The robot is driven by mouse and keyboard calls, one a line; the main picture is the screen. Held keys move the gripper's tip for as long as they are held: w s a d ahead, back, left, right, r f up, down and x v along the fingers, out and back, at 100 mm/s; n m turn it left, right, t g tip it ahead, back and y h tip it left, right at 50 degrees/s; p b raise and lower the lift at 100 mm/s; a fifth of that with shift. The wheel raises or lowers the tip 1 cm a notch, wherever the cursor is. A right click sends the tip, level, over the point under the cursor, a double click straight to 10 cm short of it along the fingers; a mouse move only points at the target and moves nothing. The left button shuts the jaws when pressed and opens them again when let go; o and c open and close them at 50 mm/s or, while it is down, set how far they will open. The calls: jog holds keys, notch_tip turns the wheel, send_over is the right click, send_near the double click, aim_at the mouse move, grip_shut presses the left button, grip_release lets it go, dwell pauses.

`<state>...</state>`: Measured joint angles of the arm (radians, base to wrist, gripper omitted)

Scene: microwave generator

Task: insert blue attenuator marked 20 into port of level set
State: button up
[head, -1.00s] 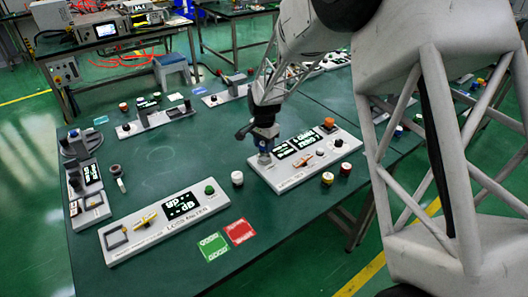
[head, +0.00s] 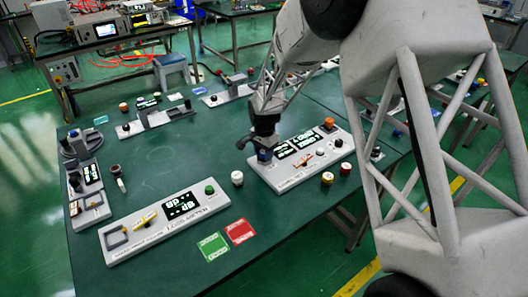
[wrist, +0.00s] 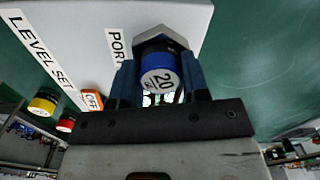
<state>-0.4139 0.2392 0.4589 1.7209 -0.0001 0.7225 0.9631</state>
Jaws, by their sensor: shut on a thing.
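The blue attenuator (wrist: 160,78) marked 20 is between the fingers of my gripper (wrist: 160,88) in the wrist view. The gripper is shut on it, and its numbered end faces the camera. The hexagonal metal port (wrist: 152,40) of the level set panel (wrist: 90,30) shows just beyond the attenuator, beside the PORT label. The attenuator overlaps the port in line; its far end is hidden, so I cannot tell how deeply it sits. In the head view my gripper (head: 264,153) is low over the left end of the level set panel (head: 285,181).
A loss meter panel (head: 150,237) lies front left, with green (head: 212,247) and red (head: 239,232) cards beside it. A white-topped round part (head: 237,178) stands left of the level set. Round caps (head: 327,179) stand at its right front edge.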

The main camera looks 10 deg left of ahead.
jog(key=o, duration=1)
jog(key=shift+r, duration=0.1)
jog(key=shift+r, duration=6)
